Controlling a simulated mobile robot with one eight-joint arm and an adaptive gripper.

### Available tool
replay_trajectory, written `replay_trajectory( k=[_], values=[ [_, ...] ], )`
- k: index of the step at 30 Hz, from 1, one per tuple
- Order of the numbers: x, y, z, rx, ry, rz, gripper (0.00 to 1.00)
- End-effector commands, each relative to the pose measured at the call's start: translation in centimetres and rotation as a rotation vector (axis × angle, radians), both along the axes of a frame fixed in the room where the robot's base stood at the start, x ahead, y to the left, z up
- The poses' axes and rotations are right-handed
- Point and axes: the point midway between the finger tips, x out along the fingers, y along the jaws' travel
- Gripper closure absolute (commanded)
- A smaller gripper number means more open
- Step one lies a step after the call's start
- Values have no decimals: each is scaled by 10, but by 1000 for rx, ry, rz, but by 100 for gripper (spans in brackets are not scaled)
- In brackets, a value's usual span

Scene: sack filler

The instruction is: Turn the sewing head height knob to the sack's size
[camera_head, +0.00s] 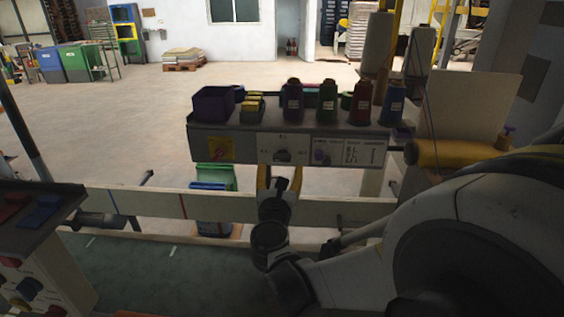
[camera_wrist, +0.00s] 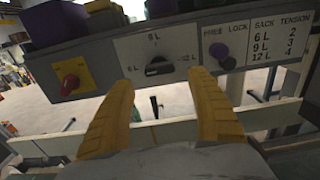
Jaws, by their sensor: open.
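The dark height knob (camera_wrist: 155,67) sits on a white dial plate (camera_wrist: 178,44) marked 6 L at left, 9 L at top and 12 L at right. It also shows on the panel front in the head view (camera_head: 283,156). I cannot tell for sure which mark it points to. My gripper (camera_wrist: 161,82) is open. Its two yellow fingers stand just below and to either side of the knob, with nothing between them. In the head view my gripper (camera_head: 281,172) is under the dial. I cannot make out a sack and its size for certain.
A purple knob (camera_wrist: 220,50) under FREE and LOCK and a sack-tension chart (camera_wrist: 275,42) are right of the dial. A red knob (camera_wrist: 70,83) on a yellow plate is left. Thread spools (camera_head: 328,101) stand on top. A pale rail (camera_head: 150,204) runs below.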

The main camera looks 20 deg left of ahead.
Motion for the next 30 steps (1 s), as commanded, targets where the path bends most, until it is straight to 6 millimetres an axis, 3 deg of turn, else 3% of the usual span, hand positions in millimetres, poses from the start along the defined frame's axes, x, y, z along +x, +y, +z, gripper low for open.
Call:
replay_trajectory(
  k=[3,9,23,26,29,30],
  values=[
    [-27,-6,0,0,0,2,33],
    [-54,-13,0,0,0,0,33],
    [-59,-20,1,17,10,-10,33],
    [-50,-49,5,120,70,-63,33],
    [-38,-110,11,354,186,-183,33],
    [-37,-142,12,486,242,-252,33]
  ],
)
